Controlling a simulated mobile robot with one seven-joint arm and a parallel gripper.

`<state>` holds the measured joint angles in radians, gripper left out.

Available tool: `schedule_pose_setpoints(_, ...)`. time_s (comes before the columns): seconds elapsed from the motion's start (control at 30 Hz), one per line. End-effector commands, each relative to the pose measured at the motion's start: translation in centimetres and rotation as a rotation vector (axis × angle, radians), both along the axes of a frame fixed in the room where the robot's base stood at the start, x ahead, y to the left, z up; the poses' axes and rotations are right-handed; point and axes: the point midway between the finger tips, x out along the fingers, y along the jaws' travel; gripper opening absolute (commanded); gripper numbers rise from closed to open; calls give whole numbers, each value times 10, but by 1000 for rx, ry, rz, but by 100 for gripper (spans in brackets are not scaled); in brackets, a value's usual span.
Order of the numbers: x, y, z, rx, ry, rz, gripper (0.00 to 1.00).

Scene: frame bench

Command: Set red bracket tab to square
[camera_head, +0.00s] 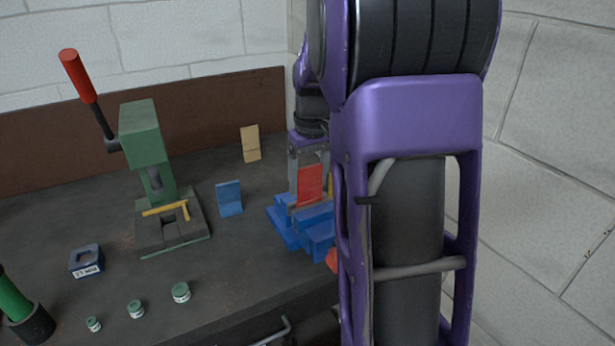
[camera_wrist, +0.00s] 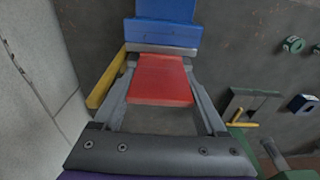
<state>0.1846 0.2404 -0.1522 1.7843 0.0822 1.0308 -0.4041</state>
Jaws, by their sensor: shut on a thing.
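The red bracket tab (camera_head: 311,184) stands nearly upright at the blue stepped fixture (camera_head: 316,233), its lower edge meeting or just behind the blue blocks. My gripper (camera_head: 308,192) reaches down over the fixture and is shut on the red tab. In the wrist view the red tab (camera_wrist: 162,82) lies between the two grey fingers of my gripper (camera_wrist: 160,62), with the blue fixture (camera_wrist: 163,30) just beyond the tips. A yellow piece (camera_wrist: 106,80) stands beside the left finger; only a sliver shows in the head view. Whether the tab is square cannot be told.
A blue bracket (camera_head: 229,198) and a tan bracket (camera_head: 250,143) stand left of the fixture. A green press (camera_head: 145,150) with a red-handled lever is farther left, a yellow tool on its base. Small green-lidded jars (camera_head: 181,292) and a blue block (camera_head: 86,260) are near the front.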

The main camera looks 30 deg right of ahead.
Motion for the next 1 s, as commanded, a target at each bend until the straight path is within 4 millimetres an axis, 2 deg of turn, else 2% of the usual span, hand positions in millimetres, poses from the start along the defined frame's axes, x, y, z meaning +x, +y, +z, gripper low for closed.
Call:
schedule_pose_setpoints(0.03, 1, 0, 0, -1, -4, -2, 80)
schedule_pose_setpoints(0.13, 1, 0, 0, 0, -3, -1, 98)
schedule_pose_setpoints(0.17, 1, 0, 0, 0, -3, -1, 100)
schedule_pose_setpoints(0.4, 1, 0, 1, 0, -2, 0, 100)
schedule_pose_setpoints(0.53, 0, 0, 12, 0, -4, 0, 100)
schedule_pose_setpoints(0.67, -2, 0, 36, -2, -6, 0, 100)
schedule_pose_setpoints(1.0, -11, -1, 120, -2, -6, 0, 100)
